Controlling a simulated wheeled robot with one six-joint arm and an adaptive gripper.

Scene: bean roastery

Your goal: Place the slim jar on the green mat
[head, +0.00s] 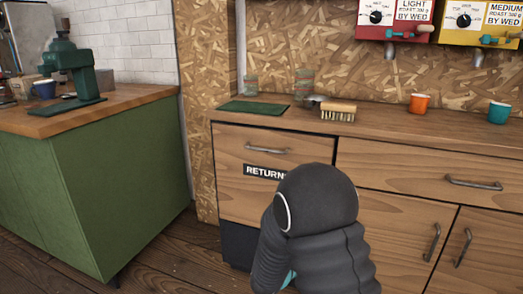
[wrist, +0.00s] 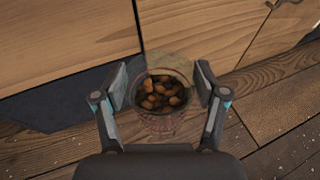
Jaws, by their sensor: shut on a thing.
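My gripper (wrist: 161,82) is shut on a clear glass jar (wrist: 161,122) with brown beans or nuts inside, seen from above in the wrist view. A finger lies on each side of the jar. It is held low, in front of the wooden cabinet fronts; whether it is the slim jar I cannot tell for certain. In the head view my arm hides the gripper and the held jar.
On the counter (head: 390,125), a small jar (head: 251,86) and a taller jar (head: 304,79) stand behind the mat. A brush (head: 338,111), an orange cup (head: 419,103) and a teal cup (head: 499,112) are to the right. A green cabinet (head: 100,190) stands left.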

